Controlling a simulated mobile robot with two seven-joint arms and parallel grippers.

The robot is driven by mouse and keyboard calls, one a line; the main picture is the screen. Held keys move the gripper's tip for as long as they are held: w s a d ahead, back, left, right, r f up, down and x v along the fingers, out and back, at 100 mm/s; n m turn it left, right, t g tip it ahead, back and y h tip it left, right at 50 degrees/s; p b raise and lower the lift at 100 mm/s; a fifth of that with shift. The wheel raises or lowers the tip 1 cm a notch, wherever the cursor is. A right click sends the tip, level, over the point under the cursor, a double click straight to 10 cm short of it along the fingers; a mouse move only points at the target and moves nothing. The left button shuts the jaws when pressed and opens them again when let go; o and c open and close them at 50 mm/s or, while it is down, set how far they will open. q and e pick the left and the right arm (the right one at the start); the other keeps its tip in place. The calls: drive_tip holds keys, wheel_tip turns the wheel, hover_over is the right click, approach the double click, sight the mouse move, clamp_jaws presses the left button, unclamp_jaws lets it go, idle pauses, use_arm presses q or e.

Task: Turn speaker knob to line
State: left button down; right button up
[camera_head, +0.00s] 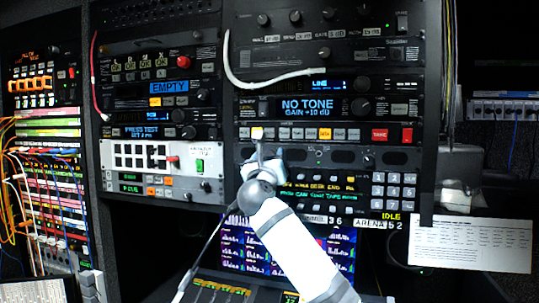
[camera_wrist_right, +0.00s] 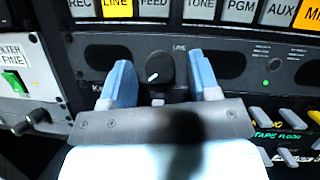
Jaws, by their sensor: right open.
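The speaker knob (camera_wrist_right: 160,66) is black and round, on a dark panel with grilles. Its white mark points to the lower left. The word LINE (camera_wrist_right: 180,48) is printed above it, slightly right. My right gripper (camera_wrist_right: 159,61) is open, with one blue finger on each side of the knob; I see gaps between fingers and knob and cannot tell how deep the tips reach. In the head view my right gripper (camera_head: 259,158) is at the left part of the speaker panel (camera_head: 340,157) and hides the knob. My left gripper is not in view.
Above the knob is a button row with a lit yellow LINE button (camera_wrist_right: 117,7). A white panel with a green switch (camera_wrist_right: 15,82) is to the left. Below right is a keypad (camera_head: 394,191). A white cable (camera_head: 270,82) hangs across the upper units.

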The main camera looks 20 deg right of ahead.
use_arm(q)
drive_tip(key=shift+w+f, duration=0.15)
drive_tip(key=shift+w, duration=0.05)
use_arm(e)
drive_tip(key=shift+w+d, duration=0.1)
drive_tip(key=c, duration=0.9)
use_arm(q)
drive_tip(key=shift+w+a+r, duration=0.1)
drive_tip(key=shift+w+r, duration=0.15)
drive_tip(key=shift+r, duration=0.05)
